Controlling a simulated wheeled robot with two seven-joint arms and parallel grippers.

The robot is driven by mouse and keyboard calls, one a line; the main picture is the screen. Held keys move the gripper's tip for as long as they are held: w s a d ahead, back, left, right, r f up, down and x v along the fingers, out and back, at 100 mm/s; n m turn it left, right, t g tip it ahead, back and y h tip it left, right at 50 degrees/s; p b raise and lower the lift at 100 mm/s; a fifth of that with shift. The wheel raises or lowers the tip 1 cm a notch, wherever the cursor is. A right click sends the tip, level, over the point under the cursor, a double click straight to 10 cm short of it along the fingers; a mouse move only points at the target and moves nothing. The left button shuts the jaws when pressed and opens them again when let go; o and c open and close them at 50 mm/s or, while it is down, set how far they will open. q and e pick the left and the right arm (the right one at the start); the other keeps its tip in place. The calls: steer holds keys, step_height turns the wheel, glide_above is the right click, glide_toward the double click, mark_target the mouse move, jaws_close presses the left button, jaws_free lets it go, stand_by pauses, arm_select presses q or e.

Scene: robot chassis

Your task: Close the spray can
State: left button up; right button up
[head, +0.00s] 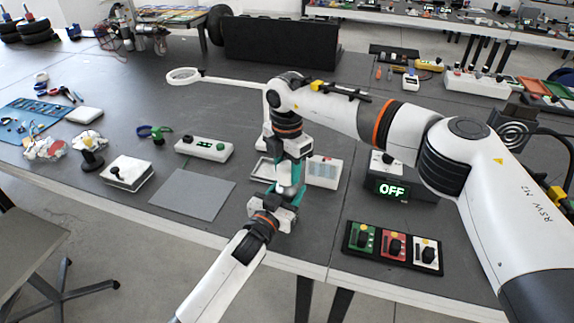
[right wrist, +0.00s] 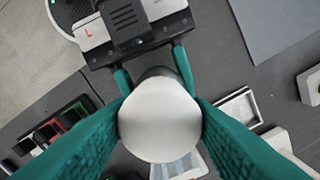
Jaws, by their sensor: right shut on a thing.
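The spray can shows in the right wrist view as a large white round top (right wrist: 160,122) with a dark body (right wrist: 157,73) behind it. In the head view its white part (head: 286,175) is small and partly covered by fingers. My right gripper (head: 290,163) comes from above and is shut on the white top, one teal finger on each side. My left gripper (head: 278,192) comes from the front, its teal fingers on both sides of the dark body (right wrist: 152,75). The two grippers are close together above the table's front part. Most of the can's body is hidden.
A grey mat (head: 193,194) lies to the left. A switch box (head: 204,149) and a white tray (head: 264,171) lie near the grippers. A lit "OFF" box (head: 391,189) and a panel of three switches (head: 392,247) are on the right. The table's front edge is close.

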steer(key=shift+f, duration=0.15)
steer(key=shift+f, duration=0.75)
steer(key=shift+f, duration=0.65)
steer(key=o, duration=1.1)
step_height(320, 180, up, 12)
steer(key=shift+r, duration=0.1)
